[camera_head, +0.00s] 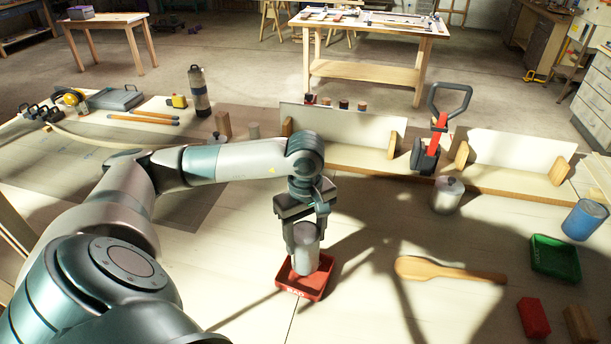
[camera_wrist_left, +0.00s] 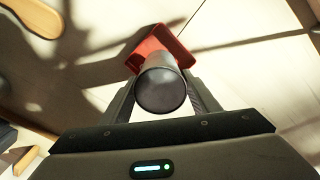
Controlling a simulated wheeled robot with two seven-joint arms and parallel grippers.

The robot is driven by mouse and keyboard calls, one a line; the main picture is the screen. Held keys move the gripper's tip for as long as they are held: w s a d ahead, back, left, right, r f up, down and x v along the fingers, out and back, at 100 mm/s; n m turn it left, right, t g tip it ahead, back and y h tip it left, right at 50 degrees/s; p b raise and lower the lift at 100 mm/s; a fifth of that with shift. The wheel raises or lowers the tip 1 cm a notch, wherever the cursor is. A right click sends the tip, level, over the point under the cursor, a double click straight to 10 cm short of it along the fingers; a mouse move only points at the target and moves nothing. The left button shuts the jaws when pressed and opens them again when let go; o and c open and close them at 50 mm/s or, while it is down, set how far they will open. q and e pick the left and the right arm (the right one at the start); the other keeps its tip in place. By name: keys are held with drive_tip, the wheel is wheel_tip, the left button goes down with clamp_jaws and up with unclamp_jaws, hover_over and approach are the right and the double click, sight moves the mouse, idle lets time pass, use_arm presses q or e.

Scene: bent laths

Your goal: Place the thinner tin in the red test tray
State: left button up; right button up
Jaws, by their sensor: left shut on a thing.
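My left gripper (camera_head: 307,226) is shut on a grey metal tin (camera_head: 306,248) and holds it upright over the red test tray (camera_head: 318,283). The tin also shows between the fingers in the left wrist view (camera_wrist_left: 160,88), with part of the red tray (camera_wrist_left: 158,44) behind it. I cannot tell whether the tin's base touches the tray's floor. Another grey tin (camera_head: 447,195), with a lid and knob, stands on the table to the right. My right gripper is not in view.
A green tray (camera_head: 555,258), a blue tin (camera_head: 584,220) and a red block (camera_head: 533,318) are at the right. A wooden spoon (camera_head: 450,271) lies right of the red tray. Low racks with white boards (camera_head: 345,130) stand behind.

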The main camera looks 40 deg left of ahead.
use_arm(q)
wheel_tip(320, 180, down, 4)
drive_tip(key=shift+r+b, duration=0.2)
drive_tip(key=shift+b, duration=0.3)
drive_tip(key=shift+f, duration=0.2)
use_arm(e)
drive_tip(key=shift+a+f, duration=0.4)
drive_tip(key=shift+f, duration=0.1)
use_arm(q)
drive_tip(key=shift+f, duration=0.15)
drive_tip(key=o, duration=1.4)
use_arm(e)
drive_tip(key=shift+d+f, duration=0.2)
